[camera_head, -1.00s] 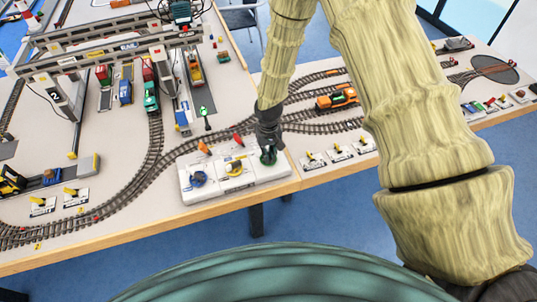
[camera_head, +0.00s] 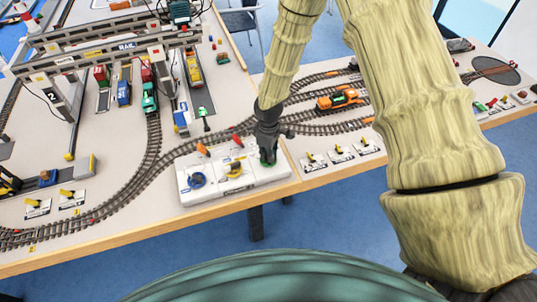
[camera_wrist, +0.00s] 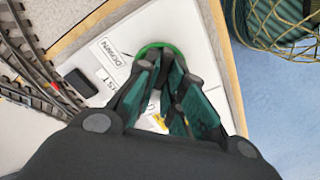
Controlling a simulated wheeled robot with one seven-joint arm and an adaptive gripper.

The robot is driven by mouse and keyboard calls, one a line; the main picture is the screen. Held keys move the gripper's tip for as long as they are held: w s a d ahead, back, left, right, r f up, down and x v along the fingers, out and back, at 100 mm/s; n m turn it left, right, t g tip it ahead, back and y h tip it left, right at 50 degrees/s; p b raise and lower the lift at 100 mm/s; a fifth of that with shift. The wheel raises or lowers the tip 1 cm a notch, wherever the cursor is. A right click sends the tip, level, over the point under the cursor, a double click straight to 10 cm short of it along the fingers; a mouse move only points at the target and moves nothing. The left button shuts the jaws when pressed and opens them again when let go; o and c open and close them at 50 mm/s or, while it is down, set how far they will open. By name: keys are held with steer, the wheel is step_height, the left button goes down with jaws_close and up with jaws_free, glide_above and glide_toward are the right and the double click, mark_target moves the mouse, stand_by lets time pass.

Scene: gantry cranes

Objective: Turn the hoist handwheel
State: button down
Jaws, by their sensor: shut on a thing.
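The green hoist handwheel (camera_head: 268,158) sits at the right end of a white control panel (camera_head: 217,191) near the table's front edge. In the wrist view its green rim (camera_wrist: 151,47) shows beyond the fingers, with the word DOWN and part of another label printed beside it. My gripper (camera_head: 267,152) points down at the handwheel and is shut on it; the fingers also fill the middle of the wrist view (camera_wrist: 163,68). They hide most of the wheel and its hub.
A blue wheel (camera_head: 197,180) and a yellow wheel (camera_head: 234,171) are left of the handwheel, with an orange lever (camera_head: 202,149) and a red lever (camera_head: 238,140) behind. Model track curves behind the panel. An orange locomotive (camera_head: 339,98) stands farther right. Gantry cranes (camera_head: 110,55) are at back left.

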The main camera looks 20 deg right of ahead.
steer(key=shift+n, duration=0.6)
steer(key=c, duration=1.5)
jaws_free()
steer(key=shift+r, duration=0.1)
step_height(320, 180, up, 12)
steer(key=shift+f, duration=0.1)
